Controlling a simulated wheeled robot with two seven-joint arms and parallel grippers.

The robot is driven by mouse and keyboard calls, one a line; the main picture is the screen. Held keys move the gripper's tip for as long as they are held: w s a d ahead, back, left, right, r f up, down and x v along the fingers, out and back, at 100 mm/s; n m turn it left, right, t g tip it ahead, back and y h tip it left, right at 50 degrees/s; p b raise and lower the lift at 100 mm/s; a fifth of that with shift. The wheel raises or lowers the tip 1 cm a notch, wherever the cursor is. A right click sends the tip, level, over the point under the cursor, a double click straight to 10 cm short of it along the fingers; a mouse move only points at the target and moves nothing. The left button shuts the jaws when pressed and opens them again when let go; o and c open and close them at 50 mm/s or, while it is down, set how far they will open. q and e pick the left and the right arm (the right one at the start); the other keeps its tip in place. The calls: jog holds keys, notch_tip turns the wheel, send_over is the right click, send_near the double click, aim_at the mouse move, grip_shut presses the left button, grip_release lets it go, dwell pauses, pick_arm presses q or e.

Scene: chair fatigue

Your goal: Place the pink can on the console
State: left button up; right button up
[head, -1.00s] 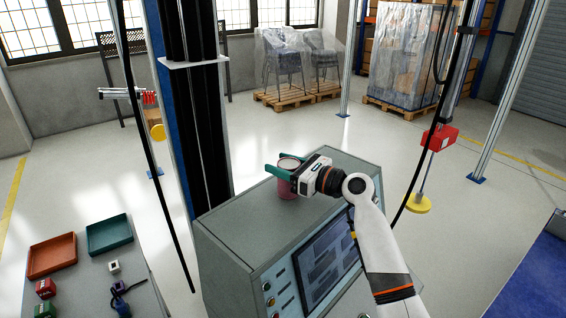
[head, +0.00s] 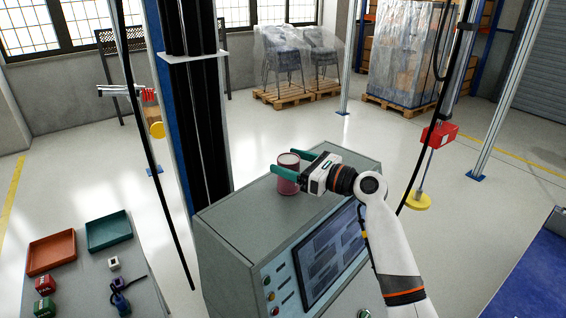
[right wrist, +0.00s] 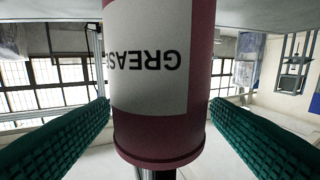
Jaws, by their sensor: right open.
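The pink can (head: 288,183), a dark pink cylinder with a pale lid, stands upright on the top of the grey console (head: 236,222), near its back edge. My right gripper (head: 284,160) is open, with its green fingers reaching toward the can from the right. In the right wrist view the can (right wrist: 158,140) shows upside down with a white "GREASE" label. It is between the two green fingers of my gripper (right wrist: 160,105), with a visible gap on each side. My left gripper is not in view.
The console front has a screen (head: 330,255) and several buttons. A dark column (head: 190,110) stands behind it to the left. A table at lower left holds an orange tray (head: 52,254), a green tray (head: 109,231) and small items. The console top right of my gripper is clear.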

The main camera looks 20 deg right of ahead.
jog(key=b+v, duration=0.2)
jog(key=v, duration=0.6)
jog(key=shift+s+d+f, duration=0.1)
jog(key=shift+s+d, duration=0.05)
jog(key=shift+d, duration=0.1)
jog(key=shift+s+d, duration=0.3)
jog(key=shift+s, duration=0.1)
